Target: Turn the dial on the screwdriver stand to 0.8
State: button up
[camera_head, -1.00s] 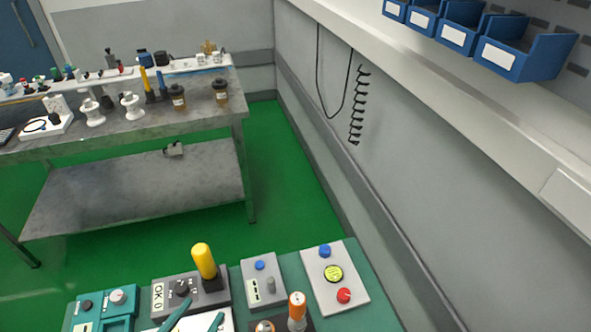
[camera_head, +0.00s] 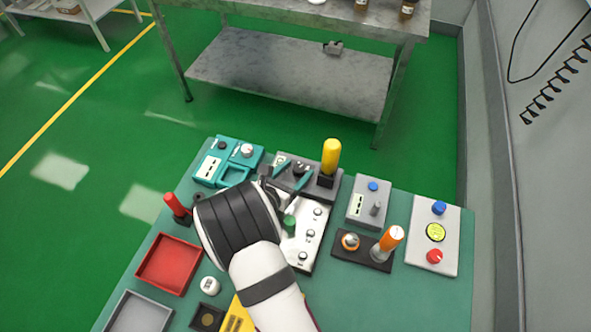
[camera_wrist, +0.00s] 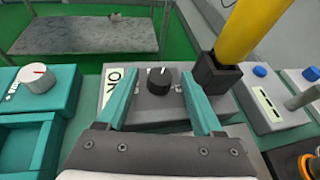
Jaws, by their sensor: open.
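The screwdriver stand (camera_head: 325,194) is a dark grey box at the back of the green table, with a yellow-handled screwdriver (camera_head: 331,157) upright in a black holder at its right end. In the wrist view the stand's black dial (camera_wrist: 159,83) lies between my gripper's two teal fingers, with a gap to each. Its white mark points away from me, slightly right. The scale is too small to read. An "OK" label (camera_wrist: 112,86) is partly behind the left finger. My gripper (camera_head: 291,174) is open and empty over the stand.
A teal box with a white knob (camera_wrist: 38,78) stands left of the stand. A red tray (camera_head: 170,263) is at the front left.

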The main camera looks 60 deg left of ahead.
grip_shut()
jog(key=shift+a+m+t+h, duration=0.15)
jog(key=shift+m+t+h, duration=0.25)
jog(key=shift+m+h, duration=0.3)
jog(key=shift+m+t+h, duration=0.4)
jog(key=shift+m+h, duration=0.5)
grip_release()
jog(key=shift+s, duration=0.1)
jog(key=v, duration=1.5)
jog(key=shift+s+r, duration=0.25)
jog(key=shift+r, duration=0.05)
